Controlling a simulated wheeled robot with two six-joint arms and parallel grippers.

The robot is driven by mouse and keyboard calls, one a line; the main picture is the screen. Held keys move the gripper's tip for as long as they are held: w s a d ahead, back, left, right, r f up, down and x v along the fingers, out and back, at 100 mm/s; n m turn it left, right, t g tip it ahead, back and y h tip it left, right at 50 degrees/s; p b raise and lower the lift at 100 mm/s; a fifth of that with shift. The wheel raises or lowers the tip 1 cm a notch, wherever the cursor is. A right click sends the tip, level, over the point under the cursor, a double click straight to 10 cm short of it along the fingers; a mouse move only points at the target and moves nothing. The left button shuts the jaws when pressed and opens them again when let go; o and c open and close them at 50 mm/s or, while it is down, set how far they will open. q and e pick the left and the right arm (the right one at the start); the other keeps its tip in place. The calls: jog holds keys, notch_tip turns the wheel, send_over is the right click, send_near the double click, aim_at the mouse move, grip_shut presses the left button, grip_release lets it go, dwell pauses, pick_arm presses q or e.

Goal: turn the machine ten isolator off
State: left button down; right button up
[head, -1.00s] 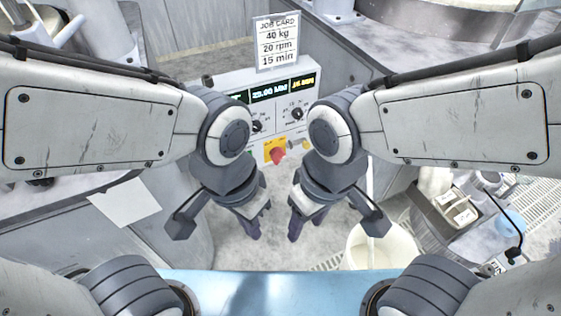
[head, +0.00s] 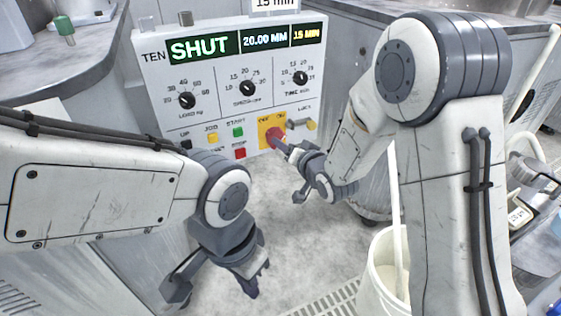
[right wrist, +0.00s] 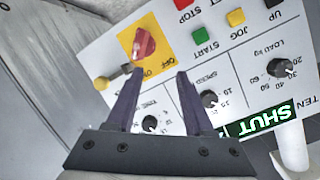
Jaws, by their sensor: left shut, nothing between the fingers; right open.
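The machine ten panel (head: 215,113) has a display (head: 245,42) reading SHUT, 20.00 MM and 15 MIN. Its isolator is a red rotary handle (head: 273,137) on a yellow plate (head: 264,124) marked OFF and ON, at the panel's lower right. My right gripper (head: 284,146) is just in front of the isolator and partly covers it. In the right wrist view the open, empty fingers (right wrist: 157,78) point toward the red handle (right wrist: 145,44), which shows beyond their tips, apart from them. Which mark the handle points at is unclear. My left gripper (head: 254,284) is shut and empty, low and away from the panel.
A lock lever (head: 300,124) sticks out right beside the isolator. Start (head: 238,132) and red stop (head: 240,153) buttons lie to its left, with dials above. A white bucket (head: 380,272) with a pole stands at lower right. The floor below the panel is clear.

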aim_at(280, 138)
notch_tip(280, 138, down, 6)
jog(key=w+d+f+m+t+y+b, duration=0.1)
jog(key=w+d+m+t+b, duration=0.15)
jog(key=b, duration=0.25)
pick_arm(q)
notch_tip(280, 138, down, 10)
jog(key=b, duration=0.2)
jog(key=shift+b, duration=0.3)
pick_arm(e)
jog(key=shift+n, duration=0.25)
jog(key=shift+r+x, duration=0.2)
jog(key=shift+x, duration=1.55)
jog(key=shift+r+x, duration=0.2)
jog(key=shift+x, duration=1.5)
jog(key=shift+r+x, duration=0.2)
jog(key=shift+x, duration=1.55)
grip_shut()
